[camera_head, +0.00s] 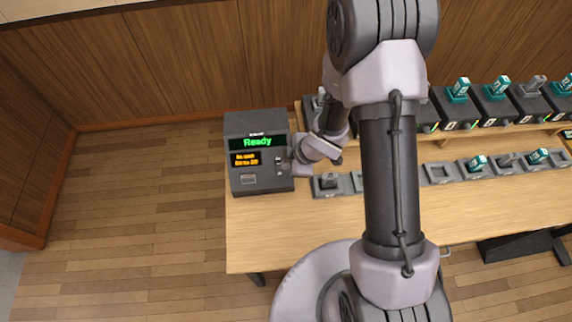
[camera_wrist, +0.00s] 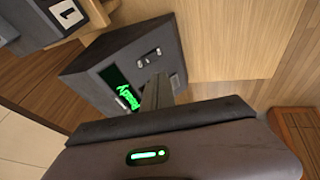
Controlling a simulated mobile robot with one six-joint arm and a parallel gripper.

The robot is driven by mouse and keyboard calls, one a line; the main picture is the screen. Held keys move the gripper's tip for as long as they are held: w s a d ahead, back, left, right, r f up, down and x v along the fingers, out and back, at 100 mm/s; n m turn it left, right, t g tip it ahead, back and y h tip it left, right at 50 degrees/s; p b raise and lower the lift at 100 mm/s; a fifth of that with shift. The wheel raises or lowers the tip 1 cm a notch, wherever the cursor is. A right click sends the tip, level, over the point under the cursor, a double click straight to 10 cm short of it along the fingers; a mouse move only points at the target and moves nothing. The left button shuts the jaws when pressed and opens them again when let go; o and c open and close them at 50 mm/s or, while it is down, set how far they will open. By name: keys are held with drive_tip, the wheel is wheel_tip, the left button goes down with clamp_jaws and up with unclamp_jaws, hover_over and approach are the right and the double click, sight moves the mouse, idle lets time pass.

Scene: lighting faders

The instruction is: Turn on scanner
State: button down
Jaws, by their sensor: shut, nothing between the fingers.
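The scanner (camera_head: 259,181) is a dark grey box at the left end of the wooden table. Its upper display glows green with the word "Ready", and a smaller display below shows orange text. Small switches or buttons sit on the right side of its face. My gripper (camera_head: 291,160) is shut and empty at the scanner's right side. In the wrist view the scanner (camera_wrist: 105,62) is tilted, and my gripper's fingers (camera_wrist: 157,88) reach in front of its face, partly covering it. I cannot tell whether the fingertips touch it.
A raised shelf holds dark charging units (camera_head: 459,105) with teal and grey devices, at the right. A lower row of grey holders (camera_head: 440,173) stands on the table (camera_head: 262,238), some empty. My arm hides the middle. The table front before the scanner is clear.

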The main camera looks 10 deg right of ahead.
drive_tip(key=r, duration=0.2)
drive_tip(key=d+r+p, duration=0.1)
drive_tip(key=r+p, duration=0.1)
drive_tip(key=r, duration=0.1)
drive_tip(key=shift+w+d+r, duration=0.25)
drive_tip(key=shift+d+r, duration=0.05)
drive_tip(key=shift+r, duration=0.05)
